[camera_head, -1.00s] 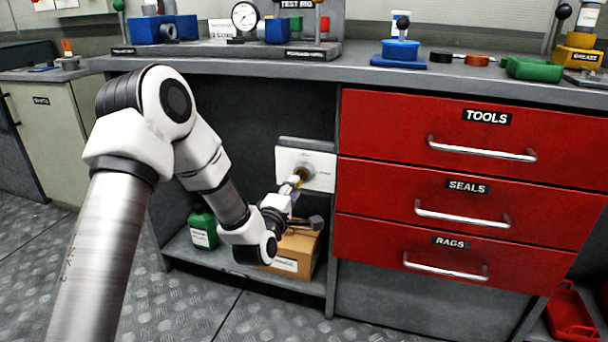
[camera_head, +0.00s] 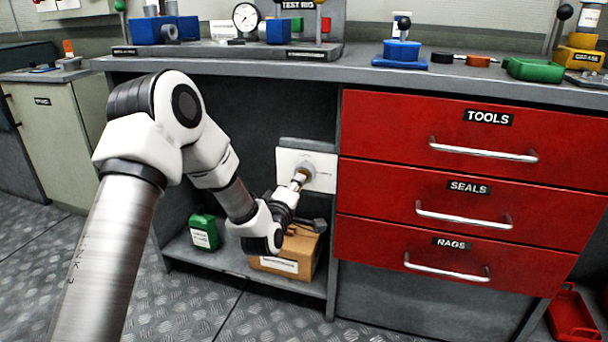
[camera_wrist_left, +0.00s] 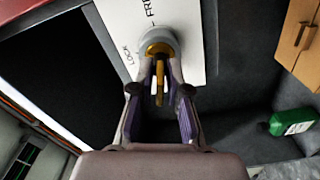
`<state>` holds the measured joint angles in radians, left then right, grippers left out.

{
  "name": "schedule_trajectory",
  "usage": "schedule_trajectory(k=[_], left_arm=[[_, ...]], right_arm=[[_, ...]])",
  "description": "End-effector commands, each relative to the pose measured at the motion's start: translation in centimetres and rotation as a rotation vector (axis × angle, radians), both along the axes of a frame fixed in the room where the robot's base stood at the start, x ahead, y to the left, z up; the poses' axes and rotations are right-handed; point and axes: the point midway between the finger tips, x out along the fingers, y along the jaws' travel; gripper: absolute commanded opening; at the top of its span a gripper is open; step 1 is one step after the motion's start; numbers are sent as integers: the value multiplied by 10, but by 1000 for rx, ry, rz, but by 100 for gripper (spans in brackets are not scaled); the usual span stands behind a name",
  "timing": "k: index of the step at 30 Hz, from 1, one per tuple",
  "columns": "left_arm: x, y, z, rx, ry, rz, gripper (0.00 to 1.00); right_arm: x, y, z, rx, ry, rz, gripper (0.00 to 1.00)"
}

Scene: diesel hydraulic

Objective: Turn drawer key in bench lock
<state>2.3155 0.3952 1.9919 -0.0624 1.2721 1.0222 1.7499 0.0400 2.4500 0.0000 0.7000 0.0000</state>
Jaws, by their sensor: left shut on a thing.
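The bench lock is a round grey barrel (camera_wrist_left: 158,36) on a white plate (camera_head: 321,168), mounted under the bench left of the red drawers. In the left wrist view the plate (camera_wrist_left: 188,18) carries the printed words LOCK and FREE. The brass-coloured drawer key (camera_wrist_left: 158,50) sits in the lock; its narrow part shows between my fingers. My left gripper (camera_wrist_left: 157,82) is shut on the key, one finger on each side. In the head view the gripper (camera_head: 298,184) reaches the lock from the lower left and hides most of the key. My right gripper is not in view.
Red drawers (camera_head: 475,175) with bar handles stand right of the lock. A cardboard box (camera_head: 300,250) and a green canister (camera_head: 204,232) stand on the low shelf beneath my wrist. The bench top (camera_head: 345,68) overhangs above.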

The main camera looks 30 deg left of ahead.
Motion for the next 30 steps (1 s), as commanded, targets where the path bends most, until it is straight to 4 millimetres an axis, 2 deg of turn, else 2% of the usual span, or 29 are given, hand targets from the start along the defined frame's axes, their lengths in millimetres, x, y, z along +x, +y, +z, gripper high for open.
schedule_trajectory(k=[18, 19, 21, 30], left_arm=[[0, -1, -1, 1343, 323, -1, 0], [0, -1, -1, 1333, 321, -1, 26], [0, -1, -1, 1328, 320, -1, 45], [-1, -1, -1, 1325, 319, 0, 45]], right_arm=[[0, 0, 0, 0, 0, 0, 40], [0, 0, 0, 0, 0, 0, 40], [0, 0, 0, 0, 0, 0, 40], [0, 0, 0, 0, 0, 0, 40]])
